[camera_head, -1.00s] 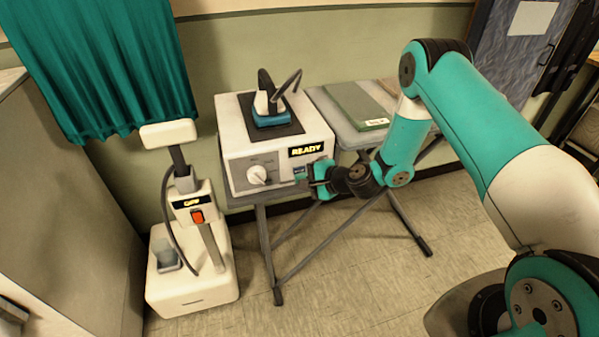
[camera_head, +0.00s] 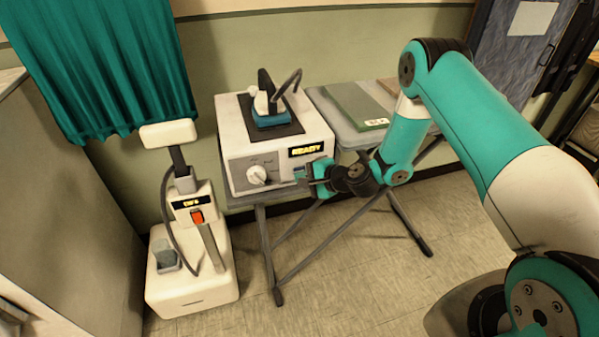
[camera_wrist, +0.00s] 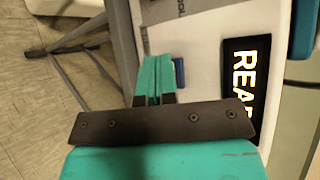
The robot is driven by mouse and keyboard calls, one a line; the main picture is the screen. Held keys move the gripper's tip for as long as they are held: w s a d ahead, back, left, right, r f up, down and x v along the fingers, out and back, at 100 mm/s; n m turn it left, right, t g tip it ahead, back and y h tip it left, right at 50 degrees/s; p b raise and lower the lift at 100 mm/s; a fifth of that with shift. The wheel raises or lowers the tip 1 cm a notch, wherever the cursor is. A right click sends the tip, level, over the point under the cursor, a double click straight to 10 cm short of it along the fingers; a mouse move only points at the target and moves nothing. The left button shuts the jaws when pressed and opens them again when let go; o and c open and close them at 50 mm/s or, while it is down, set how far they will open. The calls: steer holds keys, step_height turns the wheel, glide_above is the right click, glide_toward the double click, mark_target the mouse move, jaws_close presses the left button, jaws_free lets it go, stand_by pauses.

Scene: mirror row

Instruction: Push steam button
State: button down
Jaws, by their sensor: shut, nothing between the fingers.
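The white steam station (camera_head: 235,150) stands on the ironing board, with a lit READY display (camera_head: 306,150) and a dial (camera_head: 256,175) on its front. A small blue button (camera_wrist: 179,73) shows on the white front panel in the wrist view, below the display side of the panel in the head view. My gripper (camera_wrist: 155,62) is shut and empty. Its teal fingertips lie right beside the blue button in the picture; I cannot tell whether they touch the panel. In the head view, my gripper (camera_head: 308,178) is at the station's lower right front and partly hides that area.
An iron (camera_head: 272,118) rests on top of the station. A white upright unit (camera_head: 192,290) with a red switch (camera_head: 197,216) stands on the floor at left. A green flat board (camera_head: 355,103) lies on the ironing board at right. Open floor lies in front.

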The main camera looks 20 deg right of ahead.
steer(key=shift+s, duration=0.4)
steer(key=shift+s, duration=3)
